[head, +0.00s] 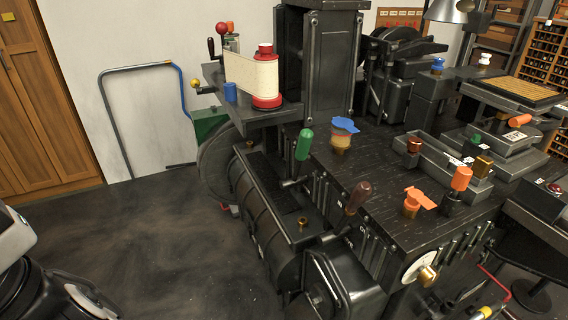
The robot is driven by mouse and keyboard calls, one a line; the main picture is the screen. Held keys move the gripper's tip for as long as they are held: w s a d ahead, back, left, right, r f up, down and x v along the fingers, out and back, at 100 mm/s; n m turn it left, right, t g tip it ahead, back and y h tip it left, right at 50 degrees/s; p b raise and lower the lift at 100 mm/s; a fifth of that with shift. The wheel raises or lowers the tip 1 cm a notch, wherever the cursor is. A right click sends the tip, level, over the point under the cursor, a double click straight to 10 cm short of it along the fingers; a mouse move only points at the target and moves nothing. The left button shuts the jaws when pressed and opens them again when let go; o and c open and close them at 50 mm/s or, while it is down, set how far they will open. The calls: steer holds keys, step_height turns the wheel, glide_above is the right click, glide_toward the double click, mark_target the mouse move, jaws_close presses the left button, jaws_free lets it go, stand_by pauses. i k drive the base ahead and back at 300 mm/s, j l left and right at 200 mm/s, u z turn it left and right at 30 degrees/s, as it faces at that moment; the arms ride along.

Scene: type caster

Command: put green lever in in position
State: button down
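The green lever (304,144) stands on the near left edge of the black machine (395,165). Its green handle points up and leans slightly right, and its thin dark shaft runs down to a pivot at the front of the machine. A similar lever with a dark brown handle (359,197) leans right, nearer to me and to the right of it. My gripper cannot be made out; only white and black parts that look like my arm show at the lower left edge.
A red and cream paper spool (265,78) sits on a shelf behind the green lever. A blue knob (343,125) is close to its right. Orange knobs (413,202) stand farther right. The dark floor (150,245) at left is clear. A bent metal bar (110,110) stands by the wall.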

mark_target(306, 135)
steer(key=i+j+u, duration=0.2)
steer(key=u, duration=0.15)
steer(key=i+j+u, duration=0.15)
steer(key=i+u, duration=0.2)
